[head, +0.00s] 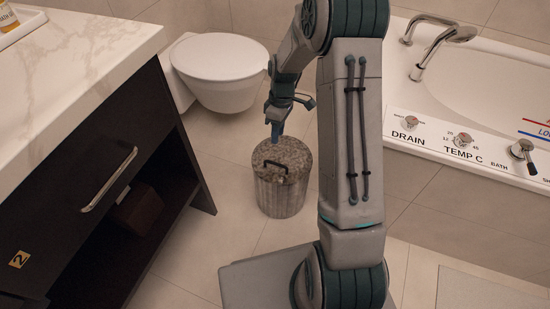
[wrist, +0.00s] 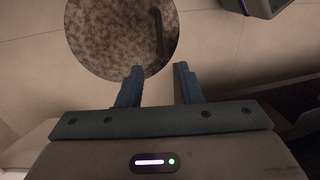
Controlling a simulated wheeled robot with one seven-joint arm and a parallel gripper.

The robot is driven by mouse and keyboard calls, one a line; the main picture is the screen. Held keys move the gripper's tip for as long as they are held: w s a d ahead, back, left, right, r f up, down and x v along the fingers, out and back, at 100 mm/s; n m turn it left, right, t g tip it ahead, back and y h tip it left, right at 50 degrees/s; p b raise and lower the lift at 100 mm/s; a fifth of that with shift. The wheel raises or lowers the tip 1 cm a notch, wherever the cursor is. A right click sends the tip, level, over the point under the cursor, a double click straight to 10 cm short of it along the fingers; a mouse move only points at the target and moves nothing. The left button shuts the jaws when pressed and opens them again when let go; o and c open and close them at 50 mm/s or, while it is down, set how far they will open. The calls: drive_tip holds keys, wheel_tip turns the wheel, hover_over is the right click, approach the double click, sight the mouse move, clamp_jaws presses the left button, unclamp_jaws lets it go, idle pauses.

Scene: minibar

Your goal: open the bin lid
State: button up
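The bin (head: 281,190) is a round, mottled brown-grey can standing on the tiled floor between the vanity and the bathtub. Its lid (head: 287,153) is on, with a dark bar handle (head: 275,167) on the side of the top facing the camera. In the wrist view the round lid (wrist: 110,35) shows at the top, with the dark handle (wrist: 158,33) near its right edge. My gripper (wrist: 160,82) is open and empty, its two blue fingers apart. In the head view my gripper (head: 277,135) points down just above the far part of the lid; contact cannot be told.
A dark vanity (head: 100,185) with a marble top and a metal drawer handle stands at the left. A white toilet (head: 219,70) is behind the bin. The bathtub (head: 480,150) with labelled knobs is at the right. Tiled floor is clear around the bin.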

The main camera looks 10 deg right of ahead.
drive_tip(key=b, duration=0.4)
hover_over(275, 158)
drive_tip(key=s+a, duration=0.1)
drive_tip(key=s, duration=0.4)
drive_tip(key=f, duration=1)
drive_tip(key=shift+w+f, duration=0.25)
drive_tip(key=shift+f, duration=0.15)
clamp_jaws()
